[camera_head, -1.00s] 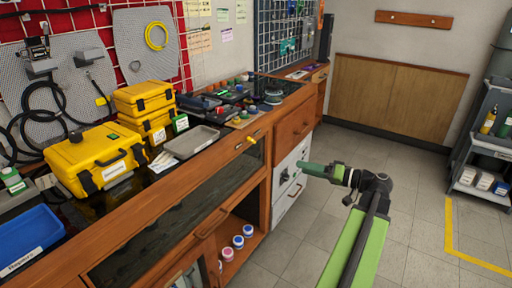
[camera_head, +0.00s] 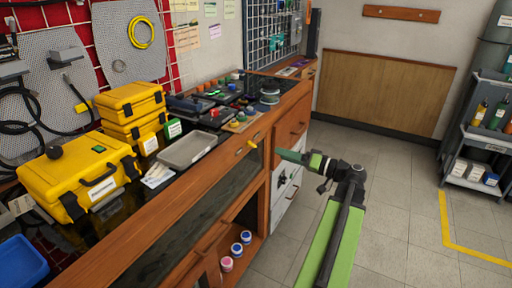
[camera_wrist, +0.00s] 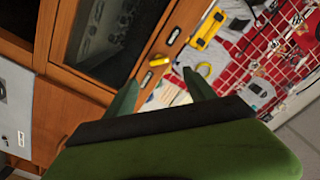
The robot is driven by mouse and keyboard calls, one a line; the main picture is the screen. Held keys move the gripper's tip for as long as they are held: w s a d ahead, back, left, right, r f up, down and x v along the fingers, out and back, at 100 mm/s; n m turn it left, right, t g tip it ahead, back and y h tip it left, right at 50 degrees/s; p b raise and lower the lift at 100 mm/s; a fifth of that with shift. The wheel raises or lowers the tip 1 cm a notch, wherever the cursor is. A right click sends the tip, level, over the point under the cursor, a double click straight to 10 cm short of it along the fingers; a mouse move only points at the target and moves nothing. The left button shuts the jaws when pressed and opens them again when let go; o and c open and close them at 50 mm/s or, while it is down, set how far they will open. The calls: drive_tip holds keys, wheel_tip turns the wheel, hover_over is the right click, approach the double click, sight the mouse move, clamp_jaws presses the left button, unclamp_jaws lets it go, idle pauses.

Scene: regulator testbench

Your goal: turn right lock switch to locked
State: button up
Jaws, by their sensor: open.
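My gripper (camera_head: 288,155) is to the right of the handle in the head view, in front of the cabinet. In the wrist view my gripper (camera_wrist: 160,77) is open, its two green fingers apart with nothing between them. It appears apart from the handle.
The dark glass panel (camera_head: 187,202) fills much of the bench front. A grey tray (camera_head: 188,150) and yellow cases (camera_head: 80,172) stand on top. White drawers (camera_head: 284,195) lie below my gripper. The floor (camera_head: 395,200) to the right is clear; a grey cart (camera_head: 480,135) stands farther right.

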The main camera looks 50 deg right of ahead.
sight(255, 146)
drive_tip(key=x, duration=1.1)
drive_tip(key=shift+w, duration=0.45)
drive_tip(key=shift+c, duration=0.3)
